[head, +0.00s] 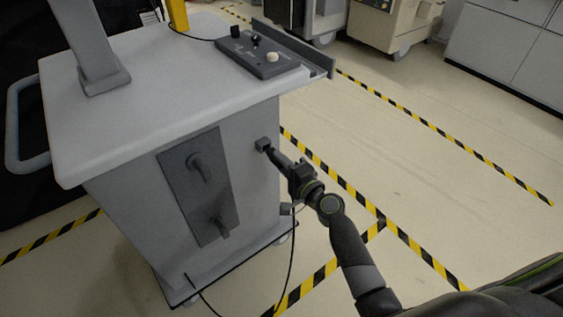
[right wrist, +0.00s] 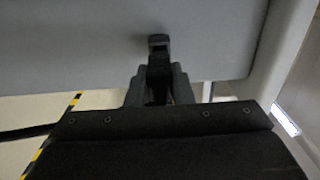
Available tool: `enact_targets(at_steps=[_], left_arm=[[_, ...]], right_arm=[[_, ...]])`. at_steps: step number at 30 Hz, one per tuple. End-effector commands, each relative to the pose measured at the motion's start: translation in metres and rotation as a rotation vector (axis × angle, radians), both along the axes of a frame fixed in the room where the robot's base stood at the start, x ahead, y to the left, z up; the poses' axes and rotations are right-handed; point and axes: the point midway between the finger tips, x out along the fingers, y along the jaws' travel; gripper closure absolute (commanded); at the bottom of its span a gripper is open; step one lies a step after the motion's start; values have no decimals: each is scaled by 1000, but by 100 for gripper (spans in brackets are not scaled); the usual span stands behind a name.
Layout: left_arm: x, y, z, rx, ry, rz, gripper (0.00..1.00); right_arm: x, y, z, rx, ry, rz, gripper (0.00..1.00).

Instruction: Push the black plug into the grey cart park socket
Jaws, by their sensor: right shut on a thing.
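The grey cart park socket (head: 263,144) is a small box on the side face of the cart. My right gripper (head: 277,158) reaches in from the lower right and is right at the socket. In the right wrist view my right gripper (right wrist: 158,92) is shut on the black plug (right wrist: 158,66), whose sides the fingers partly cover. The plug points at the cart's grey face, in line with a small dark block there. I cannot tell whether the plug is inside the socket or only touching it. My left gripper is not in view.
The cart's white top (head: 130,110) carries a control panel (head: 260,55) and a column. A dark plate with two knobs (head: 200,185) is on its front. A black cable (head: 290,260) hangs below my right gripper. Striped tape marks the open floor at right.

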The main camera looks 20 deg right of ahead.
Motion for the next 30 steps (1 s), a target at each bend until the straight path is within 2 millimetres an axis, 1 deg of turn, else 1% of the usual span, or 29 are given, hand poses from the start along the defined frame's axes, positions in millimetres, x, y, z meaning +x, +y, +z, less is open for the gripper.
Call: enact_targets(at_steps=[8, 15, 20, 30], left_arm=[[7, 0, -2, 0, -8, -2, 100], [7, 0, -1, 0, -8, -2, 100], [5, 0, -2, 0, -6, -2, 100], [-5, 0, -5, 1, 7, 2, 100]], right_arm=[[0, 0, 0, 0, 0, 0, 100], [0, 0, 0, 0, 0, 0, 100], [2, 1, 0, 0, -1, 0, 100], [10, 4, 0, 0, -1, 0, 100]])
